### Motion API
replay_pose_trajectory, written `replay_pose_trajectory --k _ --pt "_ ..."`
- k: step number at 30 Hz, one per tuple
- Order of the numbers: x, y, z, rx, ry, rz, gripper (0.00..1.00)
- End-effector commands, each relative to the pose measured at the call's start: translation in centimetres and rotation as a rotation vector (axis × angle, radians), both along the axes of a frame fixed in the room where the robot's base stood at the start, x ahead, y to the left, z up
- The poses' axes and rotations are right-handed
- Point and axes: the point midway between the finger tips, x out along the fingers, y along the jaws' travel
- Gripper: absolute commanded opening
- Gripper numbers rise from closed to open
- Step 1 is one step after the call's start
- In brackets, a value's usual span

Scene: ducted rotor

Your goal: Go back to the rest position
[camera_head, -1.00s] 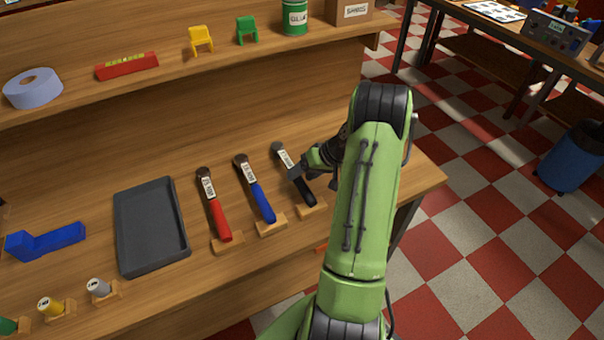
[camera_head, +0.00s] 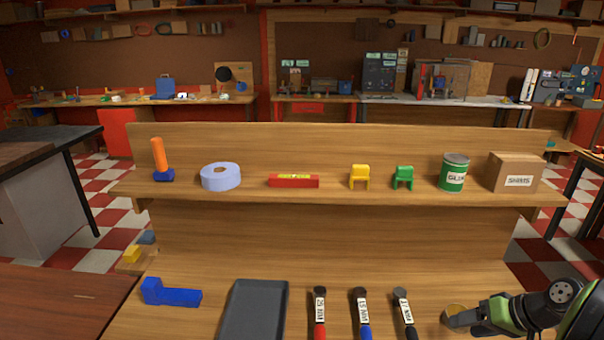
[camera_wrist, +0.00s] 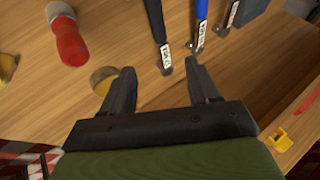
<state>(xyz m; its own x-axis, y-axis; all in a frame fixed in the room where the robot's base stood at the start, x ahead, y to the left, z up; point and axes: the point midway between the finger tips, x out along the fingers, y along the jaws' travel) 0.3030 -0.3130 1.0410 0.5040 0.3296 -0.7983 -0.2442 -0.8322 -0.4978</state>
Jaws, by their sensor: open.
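My gripper (camera_head: 462,318) is at the lower right of the head view, above the right end of the workbench. In the wrist view my gripper (camera_wrist: 160,68) has its two dark fingers apart with nothing between them. The black-handled wrench (camera_head: 404,312) lies just left of my gripper; it also shows in the wrist view (camera_wrist: 157,25), beyond the fingertips and apart from them. The blue-handled wrench (camera_head: 362,318) and the red-handled wrench (camera_head: 319,318) lie farther left. A brass-coloured round piece (camera_wrist: 103,78) lies beside the left finger in the wrist view.
A dark tray (camera_head: 255,312) and a blue angled block (camera_head: 170,294) lie on the bench's left. The raised shelf (camera_head: 330,195) bears tape (camera_head: 221,177), a red level (camera_head: 294,181), small chairs, a green can (camera_head: 453,174) and a box (camera_head: 514,173). A red-handled object (camera_wrist: 68,42) shows in the wrist view.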

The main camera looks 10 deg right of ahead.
Motion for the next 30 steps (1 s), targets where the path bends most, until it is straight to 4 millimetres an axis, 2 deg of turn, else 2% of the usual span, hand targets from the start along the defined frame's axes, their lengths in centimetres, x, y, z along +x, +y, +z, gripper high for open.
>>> replay_pose_trajectory --k 2,5,7,10,13,15,18,21,24,30 --pt "0.9 1.2 1.1 -0.019 0.008 0.020 0.61" --pt "2.9 5.4 4.2 -0.083 0.044 0.070 0.61" --pt "3.9 9.8 6.8 -0.145 0.071 0.109 0.61" --pt "3.7 16.4 9.9 -0.235 0.098 0.159 0.61" --pt "1.4 22.5 12.3 -0.327 0.100 0.202 0.61" --pt "-1.1 26.1 13.4 -0.385 0.087 0.226 0.61" --pt "-5.6 29.7 14.0 -0.457 0.055 0.250 0.61" --pt "-9.3 31.1 13.6 -0.501 0.018 0.261 0.61" --pt "-11.5 31.4 13.1 -0.523 -0.005 0.260 0.61" --pt "-12.2 31.3 12.9 -0.529 -0.011 0.255 0.61"
